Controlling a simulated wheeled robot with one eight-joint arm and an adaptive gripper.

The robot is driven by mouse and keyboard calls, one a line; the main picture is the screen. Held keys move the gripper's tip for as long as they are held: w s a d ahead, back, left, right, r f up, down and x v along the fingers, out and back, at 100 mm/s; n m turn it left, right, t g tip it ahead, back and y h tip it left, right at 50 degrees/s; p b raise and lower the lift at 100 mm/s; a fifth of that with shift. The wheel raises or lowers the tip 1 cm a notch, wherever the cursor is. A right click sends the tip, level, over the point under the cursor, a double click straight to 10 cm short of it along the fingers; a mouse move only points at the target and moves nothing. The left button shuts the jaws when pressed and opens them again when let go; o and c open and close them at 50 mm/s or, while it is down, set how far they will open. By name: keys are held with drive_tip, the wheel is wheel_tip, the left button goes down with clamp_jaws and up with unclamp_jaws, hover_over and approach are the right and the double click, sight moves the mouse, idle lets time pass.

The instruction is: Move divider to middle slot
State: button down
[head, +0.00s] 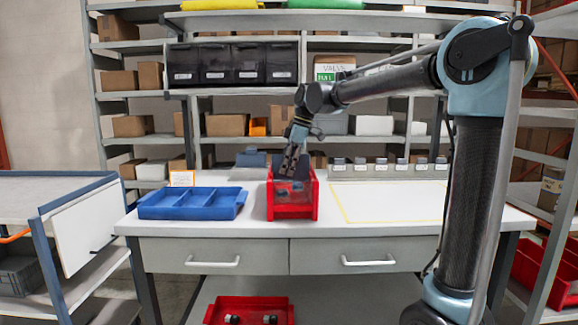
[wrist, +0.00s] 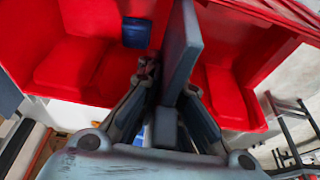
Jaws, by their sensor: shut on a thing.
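A red bin (head: 292,212) stands on the table, left of its middle. My gripper (head: 289,176) reaches down into it from above. In the wrist view my gripper (wrist: 168,88) is shut on the divider (wrist: 182,48), a thin grey plate standing upright between the fingers. The divider is inside the red bin (wrist: 72,62), with red space on both sides of it. A small dark blue item (wrist: 137,32) lies in the bin left of the divider. The plate's lower edge and any slots are hidden, so I cannot tell whether it is seated.
A blue compartment tray (head: 190,204) stands left of the bin. A yellow outlined area (head: 388,204) on the right is clear. A row of small grey dispensers (head: 385,170) lines the back right. A red tray (head: 248,309) sits below the table.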

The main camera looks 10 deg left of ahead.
drive_tip(key=shift+f, duration=2.95)
drive_tip(key=shift+f, duration=0.1)
drive_tip(key=c, duration=1.7)
unclamp_jaws()
drive_tip(key=v, duration=1.2)
drive_tip(key=shift+w+d, duration=0.1)
drive_tip(key=shift+w, duration=0.05)
drive_tip(key=shift+f, duration=0.1)
